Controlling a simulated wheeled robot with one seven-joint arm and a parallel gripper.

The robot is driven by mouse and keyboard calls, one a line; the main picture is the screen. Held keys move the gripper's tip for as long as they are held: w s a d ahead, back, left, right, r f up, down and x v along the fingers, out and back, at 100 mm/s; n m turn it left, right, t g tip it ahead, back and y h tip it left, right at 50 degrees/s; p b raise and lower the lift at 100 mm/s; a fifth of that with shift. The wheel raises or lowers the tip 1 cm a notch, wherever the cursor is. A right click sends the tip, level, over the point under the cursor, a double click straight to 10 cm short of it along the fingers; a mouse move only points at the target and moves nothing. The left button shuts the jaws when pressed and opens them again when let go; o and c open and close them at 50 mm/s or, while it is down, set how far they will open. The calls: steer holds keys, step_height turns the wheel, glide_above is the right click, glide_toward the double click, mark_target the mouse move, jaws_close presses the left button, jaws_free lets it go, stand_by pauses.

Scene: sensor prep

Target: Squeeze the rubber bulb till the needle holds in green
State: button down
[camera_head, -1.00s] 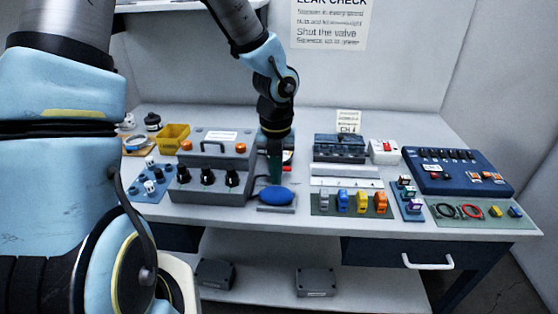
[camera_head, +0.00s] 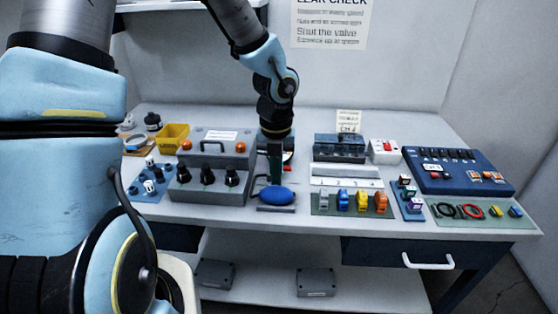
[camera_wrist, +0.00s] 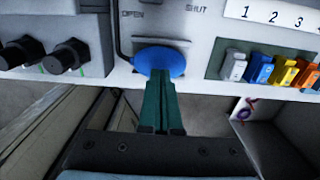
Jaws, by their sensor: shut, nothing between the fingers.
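The blue rubber bulb (camera_head: 276,195) lies on a small grey base at the front edge of the bench. It also shows in the wrist view (camera_wrist: 160,60), just beyond my fingertips. My gripper (camera_head: 275,180) points down at the bulb, its green fingers shut together with nothing between them. In the wrist view the fingertips (camera_wrist: 159,77) overlap the bulb's near side; whether they touch it I cannot tell. The gauge (camera_head: 288,157) behind is mostly hidden by my gripper, so its needle and green zone cannot be read.
A grey box with black knobs (camera_head: 207,178) stands close left of the bulb. A row of coloured clips (camera_head: 360,203) is to the right, with a blue switch panel (camera_head: 458,172) farther right. A yellow bin (camera_head: 172,137) is at the back left.

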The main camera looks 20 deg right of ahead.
steer(key=shift+f+b, duration=0.75)
steer(key=shift+f, duration=0.55)
stand_by(0.4)
steer(key=shift+r, duration=0.1)
stand_by(0.4)
step_height(320, 180, up, 7)
steer(key=p, duration=0.8)
stand_by(0.8)
